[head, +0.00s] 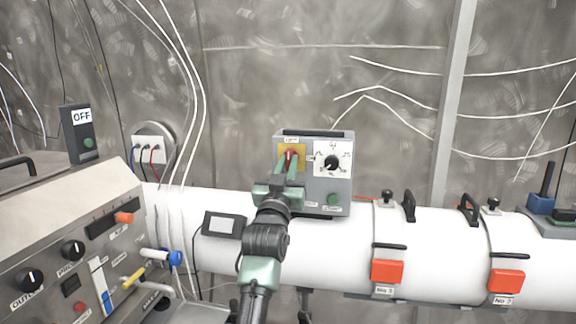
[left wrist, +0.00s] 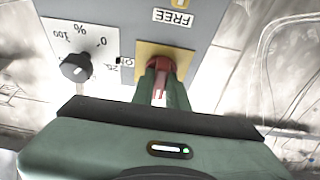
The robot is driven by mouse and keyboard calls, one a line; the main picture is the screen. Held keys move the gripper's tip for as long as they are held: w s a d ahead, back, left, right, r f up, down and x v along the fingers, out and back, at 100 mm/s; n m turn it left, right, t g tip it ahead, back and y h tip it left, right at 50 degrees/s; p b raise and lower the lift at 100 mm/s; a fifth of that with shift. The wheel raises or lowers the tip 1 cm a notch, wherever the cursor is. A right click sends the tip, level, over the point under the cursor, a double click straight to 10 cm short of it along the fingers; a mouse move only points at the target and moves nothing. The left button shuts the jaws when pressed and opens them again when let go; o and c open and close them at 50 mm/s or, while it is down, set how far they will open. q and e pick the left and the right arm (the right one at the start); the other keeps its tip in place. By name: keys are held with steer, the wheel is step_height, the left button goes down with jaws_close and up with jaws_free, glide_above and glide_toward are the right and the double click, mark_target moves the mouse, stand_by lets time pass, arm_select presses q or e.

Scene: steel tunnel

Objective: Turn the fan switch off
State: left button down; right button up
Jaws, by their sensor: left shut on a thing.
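The fan switch is a red handle (left wrist: 160,65) on a yellow plate (left wrist: 184,60), on the front of a grey control box (head: 333,196). The box stands on the white pipe in the head view. The red switch (head: 291,154) also shows in the head view at the box's upper left. My left gripper (head: 287,170) reaches up from below and is shut on the red switch. In the left wrist view my left gripper (left wrist: 160,85) has its fingers at the handle, covering part of it. My right gripper is not in view.
A white dial with a black knob (head: 332,162) and a green button (head: 333,199) sit right of the switch. A steel console (head: 60,235) stands at the left. Red-orange latches (head: 388,271) are on the pipe (head: 430,235) at right.

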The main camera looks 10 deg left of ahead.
arm_select(q)
steer(key=c, duration=1.4)
jaws_free()
steer(key=shift+s+f, duration=0.2)
steer(key=shift+s, duration=0.1)
steer(key=b+v, duration=0.2)
steer(key=v, duration=0.5)
